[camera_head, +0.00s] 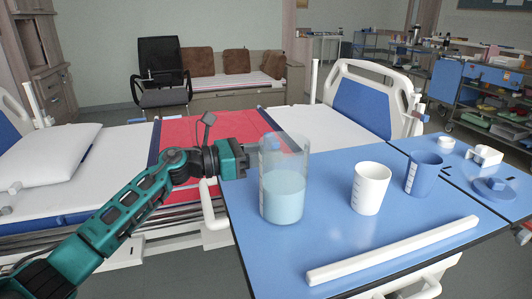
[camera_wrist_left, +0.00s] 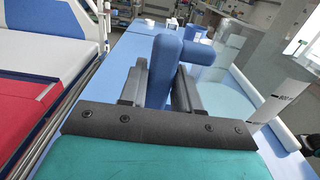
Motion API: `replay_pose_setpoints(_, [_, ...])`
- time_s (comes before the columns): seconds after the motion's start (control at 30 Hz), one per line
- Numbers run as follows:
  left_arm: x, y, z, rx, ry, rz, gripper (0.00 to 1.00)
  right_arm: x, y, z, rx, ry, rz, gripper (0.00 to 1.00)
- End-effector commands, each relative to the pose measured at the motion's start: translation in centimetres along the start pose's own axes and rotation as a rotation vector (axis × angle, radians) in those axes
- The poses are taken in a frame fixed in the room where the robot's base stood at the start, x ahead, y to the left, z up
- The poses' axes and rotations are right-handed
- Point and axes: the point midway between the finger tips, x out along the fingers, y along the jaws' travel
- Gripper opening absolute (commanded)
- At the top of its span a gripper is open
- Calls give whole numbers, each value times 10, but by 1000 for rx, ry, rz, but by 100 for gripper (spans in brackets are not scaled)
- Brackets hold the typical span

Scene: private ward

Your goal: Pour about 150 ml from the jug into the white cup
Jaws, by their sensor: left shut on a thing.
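The jug (camera_head: 283,195) is a clear, tall vessel, roughly half full of pale blue liquid. It is upright over the near left part of the blue table, seemingly resting on it. My left gripper (camera_head: 243,160) is at its left side, shut on its blue handle (camera_wrist_left: 163,70), which shows between the fingers in the left wrist view; the clear jug wall is to the right there. The white cup (camera_head: 370,188) stands upright on the table right of the jug, apart from it. It has graduation marks; its contents cannot be made out.
A blue cup (camera_head: 423,174) stands right of the white cup. A long white bar (camera_head: 392,250) lies along the near side of the blue table (camera_head: 330,215). A blue lid-like piece (camera_head: 494,189) and small white items (camera_head: 485,155) are at the right. A bed (camera_head: 115,146) is behind.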

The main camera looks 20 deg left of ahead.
Motion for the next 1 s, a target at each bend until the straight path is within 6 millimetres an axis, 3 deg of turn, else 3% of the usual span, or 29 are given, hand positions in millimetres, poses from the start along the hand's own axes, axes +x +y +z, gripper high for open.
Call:
replay_pose_setpoints(0.33, [0,0,1,0,-2,0,62,0,2,-2,-9,3,0,60])
replay_pose_setpoints(0.63, [-3,0,-2,1,4,0,62,1,2,0,-12,2,-1,60])
replay_pose_setpoints(1.0, [-39,0,-3,2,3,1,62,8,2,10,-8,1,-1,60])
